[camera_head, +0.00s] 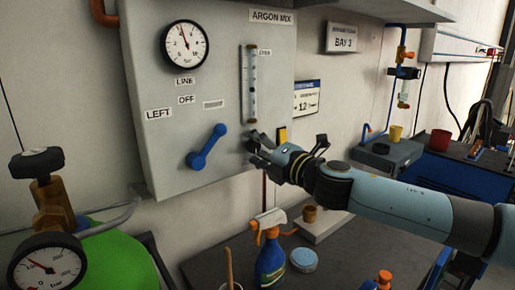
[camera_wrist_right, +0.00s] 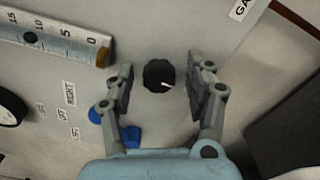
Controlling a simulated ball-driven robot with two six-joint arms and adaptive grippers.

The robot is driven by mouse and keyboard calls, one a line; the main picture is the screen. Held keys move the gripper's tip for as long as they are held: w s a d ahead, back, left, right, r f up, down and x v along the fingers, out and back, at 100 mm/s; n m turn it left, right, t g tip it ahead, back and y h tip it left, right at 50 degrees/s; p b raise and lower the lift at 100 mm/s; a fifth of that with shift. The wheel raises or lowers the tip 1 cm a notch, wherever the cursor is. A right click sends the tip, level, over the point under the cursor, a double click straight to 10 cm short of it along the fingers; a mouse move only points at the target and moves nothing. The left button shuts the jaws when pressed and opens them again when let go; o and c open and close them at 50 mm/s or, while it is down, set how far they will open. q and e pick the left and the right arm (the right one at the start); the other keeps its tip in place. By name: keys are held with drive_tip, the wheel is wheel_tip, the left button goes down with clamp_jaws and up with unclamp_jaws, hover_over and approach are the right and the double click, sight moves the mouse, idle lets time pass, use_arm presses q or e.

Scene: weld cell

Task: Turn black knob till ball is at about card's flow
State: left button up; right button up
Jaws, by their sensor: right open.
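The black knob (camera_wrist_right: 159,75) with a white pointer line is on the grey panel (camera_head: 215,75). My right gripper (camera_wrist_right: 159,80) is open, its fingers on either side of the knob with gaps visible. In the head view my right gripper (camera_head: 257,148) is at the panel below the flow tube (camera_head: 252,85) and hides most of the knob. In the right wrist view the tube (camera_wrist_right: 60,44) shows a dark ball (camera_wrist_right: 30,38) near the 10 mark, slightly toward 15. The card (camera_head: 307,98) right of the panel reads 12. My left gripper is out of view.
A blue lever (camera_head: 207,147) is on the panel left of the gripper, below a round gauge (camera_head: 185,44). A spray bottle (camera_head: 270,255) and a blue round tin (camera_head: 304,259) stand on the bench below. A brass valve with a gauge (camera_head: 47,264) is at lower left.

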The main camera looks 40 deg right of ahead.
drive_tip(key=s+a, duration=0.1)
drive_tip(key=s, duration=1.1)
drive_tip(key=shift+a, duration=0.2)
